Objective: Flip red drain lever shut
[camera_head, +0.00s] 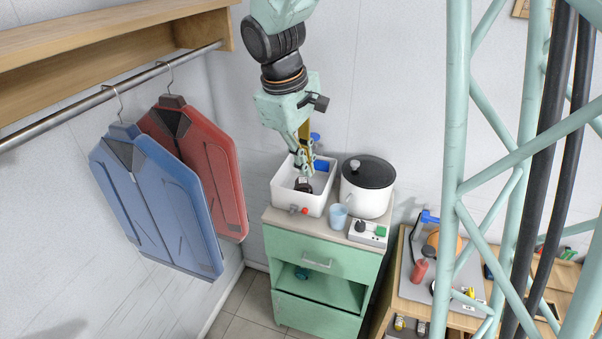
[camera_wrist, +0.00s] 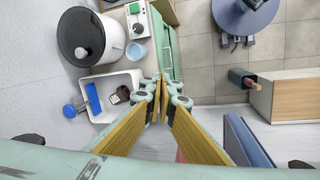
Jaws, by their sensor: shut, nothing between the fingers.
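The white washtub basin (camera_head: 283,188) stands on the green cabinet's top. A small red drain lever (camera_head: 304,211) sits on a grey fitting (camera_head: 294,209) low on its front wall. My gripper (camera_head: 307,172) is shut and empty, pointing down over the basin in the head view, above and behind the lever. In the wrist view the basin (camera_wrist: 101,79) is left of my gripper (camera_wrist: 161,88), whose fingertips meet by its right wall. The lever does not show there; the fingers cover that area. I cannot tell the lever's exact angle.
The basin holds a dark object (camera_wrist: 121,95) and a blue brush (camera_wrist: 92,98). Jackets (camera_head: 165,200) hang left. Space before the cabinet is open.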

